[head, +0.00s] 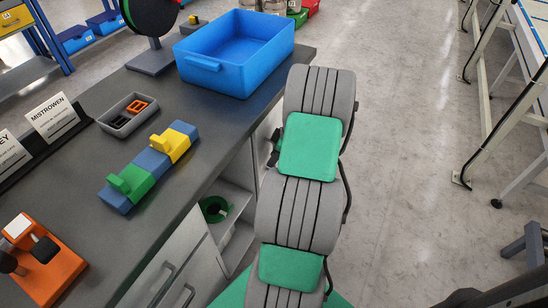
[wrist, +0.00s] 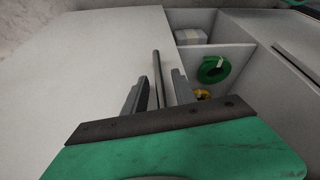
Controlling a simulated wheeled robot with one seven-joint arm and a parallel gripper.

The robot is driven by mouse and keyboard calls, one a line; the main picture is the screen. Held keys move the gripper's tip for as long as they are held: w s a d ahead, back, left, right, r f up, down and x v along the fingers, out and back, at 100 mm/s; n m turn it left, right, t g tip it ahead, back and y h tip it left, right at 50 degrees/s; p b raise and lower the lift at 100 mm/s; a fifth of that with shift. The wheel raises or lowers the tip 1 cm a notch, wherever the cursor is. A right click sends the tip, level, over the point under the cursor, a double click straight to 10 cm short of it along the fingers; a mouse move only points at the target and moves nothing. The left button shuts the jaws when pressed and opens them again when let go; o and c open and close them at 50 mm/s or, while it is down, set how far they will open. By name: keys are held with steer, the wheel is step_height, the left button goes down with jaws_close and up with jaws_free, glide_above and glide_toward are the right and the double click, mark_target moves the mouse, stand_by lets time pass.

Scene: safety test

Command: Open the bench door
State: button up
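The bench (head: 85,185) has a dark top and pale grey doors (head: 172,262) on its front, with two bar handles (head: 155,284) low in the head view. In the wrist view a flat pale door panel (wrist: 85,70) fills the left side, and a dark upright bar (wrist: 158,78), which looks like a door handle, stands between my fingers. My gripper (wrist: 158,92) is open, with one finger on each side of the bar and small gaps showing. My gripper is hidden in the head view.
An open compartment beside the door holds a green ring (wrist: 214,69), also in the head view (head: 214,208), and a yellow item (wrist: 203,94). A blue bin (head: 235,55), colored blocks (head: 148,165) and an orange device (head: 42,262) stand on the bench.

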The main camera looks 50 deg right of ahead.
steer(key=shift+c, duration=0.3)
jaws_close()
stand_by(1.1)
